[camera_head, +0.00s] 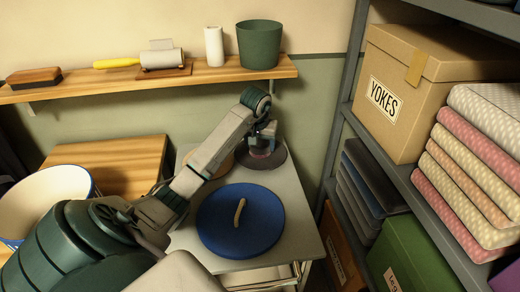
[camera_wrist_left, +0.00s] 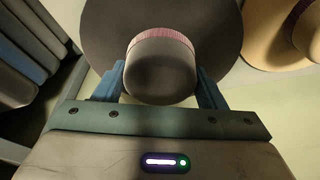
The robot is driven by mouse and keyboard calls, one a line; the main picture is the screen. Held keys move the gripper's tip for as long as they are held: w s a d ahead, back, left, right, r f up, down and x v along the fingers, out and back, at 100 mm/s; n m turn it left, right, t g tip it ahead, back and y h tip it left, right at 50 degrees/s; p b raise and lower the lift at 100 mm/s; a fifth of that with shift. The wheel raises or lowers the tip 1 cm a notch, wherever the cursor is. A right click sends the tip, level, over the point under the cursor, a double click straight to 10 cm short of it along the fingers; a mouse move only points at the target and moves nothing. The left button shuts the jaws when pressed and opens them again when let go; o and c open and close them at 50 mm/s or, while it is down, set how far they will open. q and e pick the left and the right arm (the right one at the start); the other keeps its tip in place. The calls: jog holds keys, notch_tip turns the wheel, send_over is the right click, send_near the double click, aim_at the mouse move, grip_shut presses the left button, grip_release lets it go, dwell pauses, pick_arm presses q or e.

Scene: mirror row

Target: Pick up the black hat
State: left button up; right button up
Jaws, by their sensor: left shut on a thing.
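The black hat (camera_head: 279,158) is at the far right corner of the grey table (camera_head: 296,243) in the head view. It has a wide dark round brim and a pinkish band around its crown. In the left wrist view the dark crown (camera_wrist_left: 160,78) sits between the two blue fingers of my left gripper (camera_wrist_left: 158,88). The left gripper (camera_head: 264,136) is shut on the crown from above. My gripper hides part of the hat in the head view. I cannot tell whether the brim touches the table. My right gripper is not in view.
A tan hat (camera_wrist_left: 274,42) is beside the black one, partly behind my arm. A shelf (camera_head: 336,180) with boxes and folded cloths stands right. A wooden wall ledge (camera_head: 112,85) runs behind.

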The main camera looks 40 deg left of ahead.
aim_at(262, 145)
pick_arm(q)
jog(key=v, duration=0.2)
jog(key=w+b+v, duration=0.1)
jog(key=v, duration=0.1)
jog(key=shift+s+a+r, duration=0.1)
jog(key=shift+a+r, duration=0.05)
jog(key=shift+r, duration=0.4)
jog(key=shift+s+d, duration=0.8)
jog(key=shift+d, duration=0.25)
jog(key=shift+s+d+r+p, duration=0.15)
jog(key=shift+s+d+p, duration=0.75)
jog(key=shift+d+p, duration=0.2)
jog(key=s+d+p, duration=0.2)
jog(key=d, duration=0.1)
jog(key=s+d+p, duration=0.6)
jog(key=d, duration=0.1)
jog(key=shift+s+d, duration=0.35)
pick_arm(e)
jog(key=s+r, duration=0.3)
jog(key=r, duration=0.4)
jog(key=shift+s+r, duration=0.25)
